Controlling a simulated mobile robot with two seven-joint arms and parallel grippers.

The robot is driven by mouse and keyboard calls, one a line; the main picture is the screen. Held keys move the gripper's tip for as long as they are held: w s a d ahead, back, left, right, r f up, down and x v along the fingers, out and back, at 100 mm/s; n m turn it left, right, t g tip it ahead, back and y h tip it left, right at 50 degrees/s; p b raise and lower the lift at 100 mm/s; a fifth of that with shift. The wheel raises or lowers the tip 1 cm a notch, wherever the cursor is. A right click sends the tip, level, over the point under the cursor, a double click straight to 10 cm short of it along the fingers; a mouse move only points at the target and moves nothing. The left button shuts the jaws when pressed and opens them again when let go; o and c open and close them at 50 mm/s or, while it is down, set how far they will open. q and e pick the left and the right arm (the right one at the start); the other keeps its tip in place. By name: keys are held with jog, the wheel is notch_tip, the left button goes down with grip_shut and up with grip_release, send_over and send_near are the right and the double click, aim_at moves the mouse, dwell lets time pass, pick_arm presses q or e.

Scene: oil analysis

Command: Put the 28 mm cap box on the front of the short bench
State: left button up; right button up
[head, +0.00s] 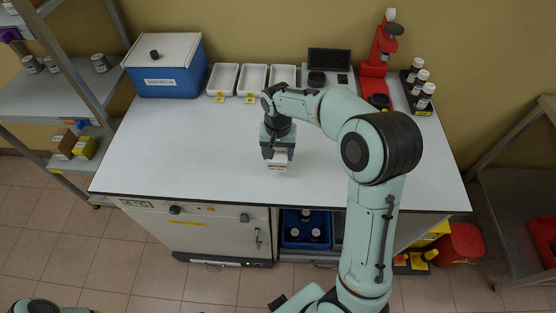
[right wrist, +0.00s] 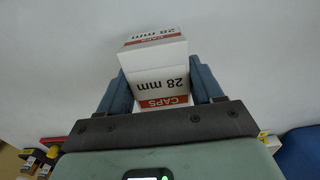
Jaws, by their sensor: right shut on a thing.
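The 28 mm cap box (head: 278,162) is a small white carton with a red band, over the front middle part of the white bench top (head: 190,150). My right gripper (head: 278,153) points down and is shut on it. In the right wrist view the box (right wrist: 160,78) sits between both fingers, with "28 mm" and "CAPS" readable upside down. I cannot tell whether its underside touches the bench. My left gripper is not in view; only a bit of my left arm shows at the lower left corner.
A blue dispatch box (head: 165,82), white trays (head: 222,78), a scale (head: 329,72), a red stand (head: 379,62) and a rack of bottles (head: 418,88) line the back. The bench's front and left are clear. A shelf (head: 50,95) stands left.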

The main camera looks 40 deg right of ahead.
aim_at(278, 151)
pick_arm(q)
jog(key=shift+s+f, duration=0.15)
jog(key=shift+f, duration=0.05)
pick_arm(e)
jog(key=shift+f, duration=2.15)
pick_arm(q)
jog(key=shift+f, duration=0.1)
pick_arm(e)
jog(key=shift+f, duration=0.1)
jog(key=o, duration=1.1)
jog(key=shift+c, duration=0.2)
notch_tip(278, 151, up, 12)
jog(key=shift+r+p, duration=0.15)
jog(key=shift+p, duration=0.3)
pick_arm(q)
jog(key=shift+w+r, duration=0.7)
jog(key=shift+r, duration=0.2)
